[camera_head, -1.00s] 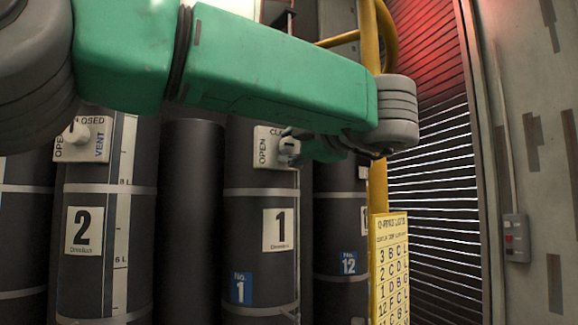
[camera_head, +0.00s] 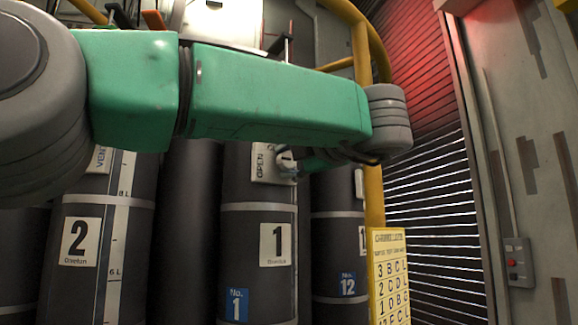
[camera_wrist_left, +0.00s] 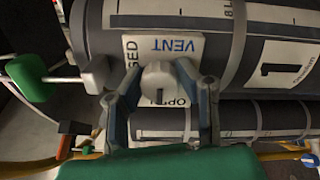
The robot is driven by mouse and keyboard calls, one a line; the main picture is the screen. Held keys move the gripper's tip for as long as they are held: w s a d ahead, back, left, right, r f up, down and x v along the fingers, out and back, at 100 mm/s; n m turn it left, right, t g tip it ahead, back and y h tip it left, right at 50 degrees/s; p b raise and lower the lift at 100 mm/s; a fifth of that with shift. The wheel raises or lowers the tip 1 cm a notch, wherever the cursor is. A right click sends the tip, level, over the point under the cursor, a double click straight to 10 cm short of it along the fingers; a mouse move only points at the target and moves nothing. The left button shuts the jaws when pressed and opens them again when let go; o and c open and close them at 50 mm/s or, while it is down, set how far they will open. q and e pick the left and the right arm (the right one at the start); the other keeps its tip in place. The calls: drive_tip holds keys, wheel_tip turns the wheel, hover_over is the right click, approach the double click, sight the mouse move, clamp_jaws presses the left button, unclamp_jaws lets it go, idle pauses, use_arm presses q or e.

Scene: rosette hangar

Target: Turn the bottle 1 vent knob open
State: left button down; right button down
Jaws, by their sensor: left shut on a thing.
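Bottle 1 (camera_head: 237,190) is a dark upright cylinder with a white "1" label (camera_head: 275,245). Its pale vent plate (camera_head: 264,166) is partly covered by my green left arm in the head view. In the left wrist view, the plate (camera_wrist_left: 188,24) shows "VENT", part of "OPEN" and the end of "CLOSED". The round grey vent knob (camera_wrist_left: 157,82) has a dark mark on its edge near "OPEN". My left gripper (camera_head: 288,163) is shut on the knob, one finger on each side, as it also shows in the left wrist view (camera_wrist_left: 158,76). My right gripper is not in view.
Bottle 2 (camera_head: 72,275) stands to the left and bottle 12 (camera_head: 335,258) to the right, close beside bottle 1. A yellow post (camera_head: 369,195) with a yellow chart (camera_head: 389,270) stands further right, before a slatted shutter (camera_head: 430,200).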

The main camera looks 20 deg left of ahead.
use_arm(q)
drive_tip(key=shift+d+f, duration=0.2)
drive_tip(key=shift+f, duration=0.3)
drive_tip(key=c, duration=1.2)
unclamp_jaws()
drive_tip(key=shift+s+r, duration=0.2)
drive_tip(key=shift+r, duration=0.1)
drive_tip(key=v, duration=1.2)
drive_tip(key=shift+w+d+f, duration=0.1)
drive_tip(key=shift+d, duration=0.05)
